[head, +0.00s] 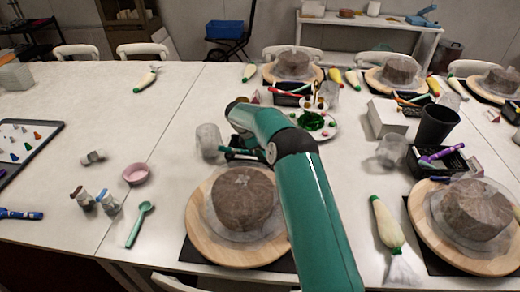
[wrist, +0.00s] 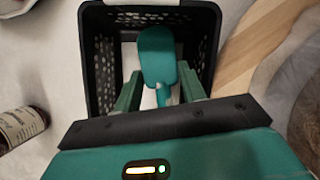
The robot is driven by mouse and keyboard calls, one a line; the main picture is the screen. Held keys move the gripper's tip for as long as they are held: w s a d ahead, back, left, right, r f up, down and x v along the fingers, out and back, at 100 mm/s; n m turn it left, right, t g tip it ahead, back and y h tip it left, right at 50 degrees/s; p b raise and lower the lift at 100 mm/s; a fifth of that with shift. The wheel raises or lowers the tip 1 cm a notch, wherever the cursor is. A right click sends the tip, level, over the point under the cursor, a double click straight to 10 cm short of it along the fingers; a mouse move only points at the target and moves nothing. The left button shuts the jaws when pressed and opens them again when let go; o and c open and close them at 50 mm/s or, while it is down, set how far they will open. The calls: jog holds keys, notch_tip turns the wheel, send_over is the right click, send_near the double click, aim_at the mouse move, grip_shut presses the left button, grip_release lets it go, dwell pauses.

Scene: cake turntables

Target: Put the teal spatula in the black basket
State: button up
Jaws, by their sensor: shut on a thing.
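In the wrist view the teal spatula (wrist: 157,55) is between the fingers of my gripper (wrist: 160,86), which is shut on it. Its broad rounded head points away from the gripper, and its narrow neck shows between the fingers. The black basket (wrist: 101,55), with perforated side walls, lies beyond and around the spatula in this view. The spatula's head appears over the basket's opening. How far it is above the basket floor I cannot tell. In the head view my arm hides most of the gripper, and the spatula cannot be made out.
A brown bottle (wrist: 22,126) is left of the basket, and a wooden board (wrist: 248,45) is right of it. In the head view a cake turntable (head: 205,240) stands close to my arm. A mint spoon (head: 139,224) and a pink bowl (head: 136,173) lie left.

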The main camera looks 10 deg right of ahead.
jog(key=o, duration=1.1)
jog(key=shift+c, duration=0.2)
jog(key=v, duration=1.3)
jog(key=shift+r, duration=0.4)
jog(key=shift+a, duration=0.1)
